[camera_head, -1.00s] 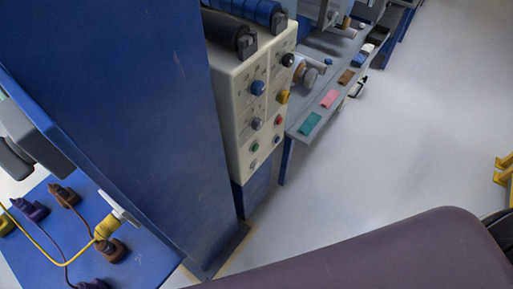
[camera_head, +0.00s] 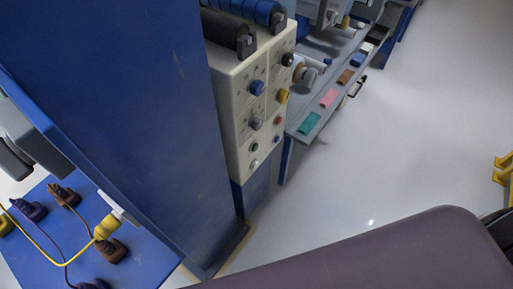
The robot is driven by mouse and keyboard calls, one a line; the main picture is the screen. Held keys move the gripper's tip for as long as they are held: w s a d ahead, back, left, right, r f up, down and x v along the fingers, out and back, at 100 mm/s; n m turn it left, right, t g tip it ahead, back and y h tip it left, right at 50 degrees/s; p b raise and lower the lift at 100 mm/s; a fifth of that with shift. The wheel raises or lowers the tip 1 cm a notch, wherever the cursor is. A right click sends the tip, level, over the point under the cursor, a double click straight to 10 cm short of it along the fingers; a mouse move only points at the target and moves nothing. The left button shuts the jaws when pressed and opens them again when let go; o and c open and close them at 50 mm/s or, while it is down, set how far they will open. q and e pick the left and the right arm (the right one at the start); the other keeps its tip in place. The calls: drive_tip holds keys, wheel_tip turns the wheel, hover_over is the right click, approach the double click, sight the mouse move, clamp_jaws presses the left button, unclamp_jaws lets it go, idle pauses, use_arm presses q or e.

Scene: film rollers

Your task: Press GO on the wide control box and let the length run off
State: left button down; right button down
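The wide control box (camera_head: 240,105) is a cream panel on a blue stand, left of centre. Its face carries knobs and small buttons in two columns: a blue knob (camera_head: 257,87), a yellow knob (camera_head: 282,96), a grey knob (camera_head: 256,123), a black knob (camera_head: 287,59), a red button (camera_head: 277,121), a green button (camera_head: 254,147) and pale buttons low down. The labels are too small to read, so I cannot tell which button is GO. Blue and black rollers (camera_head: 243,10) sit on top of the box. Neither gripper can be made out in the view.
A tall blue panel (camera_head: 120,110) stands left of the box. A blue board (camera_head: 140,255) with plugs and cables is at lower left. A grey shelf (camera_head: 325,108) with coloured blocks runs behind the box. Pale floor (camera_head: 400,130) is open at right, with a yellow frame (camera_head: 503,168) at the edge.

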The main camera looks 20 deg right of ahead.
drive_tip(key=shift+d, duration=0.15)
idle(0.8)
drive_tip(key=w+a+r+m+t+b, duration=0.1)
drive_tip(key=w+r+m+t+b, duration=0.25)
drive_tip(key=w, duration=0.95)
drive_tip(key=w+a+r+m+t+b, duration=0.1)
drive_tip(key=w+r+m+t+b, duration=0.3)
drive_tip(key=w, duration=1)
drive_tip(key=w+r+m+t+b, duration=0.1)
drive_tip(key=w+r+m+t, duration=0.1)
drive_tip(key=w+r, duration=0.3)
drive_tip(key=w+d+r+m+t+h+b, duration=0.1)
drive_tip(key=w+r+m+t, duration=0.1)
drive_tip(key=r, duration=1.1)
drive_tip(key=w+r+m+t+b, duration=0.2)
drive_tip(key=w+r+m+t, duration=0.1)
drive_tip(key=w+r, duration=0.4)
wheel_tip(320, 180, up, 2)
drive_tip(key=shift+w+d+r+m+h, duration=0.1)
drive_tip(key=shift+w+d+m+h, duration=0.15)
drive_tip(key=shift+w+m+h, duration=0.1)
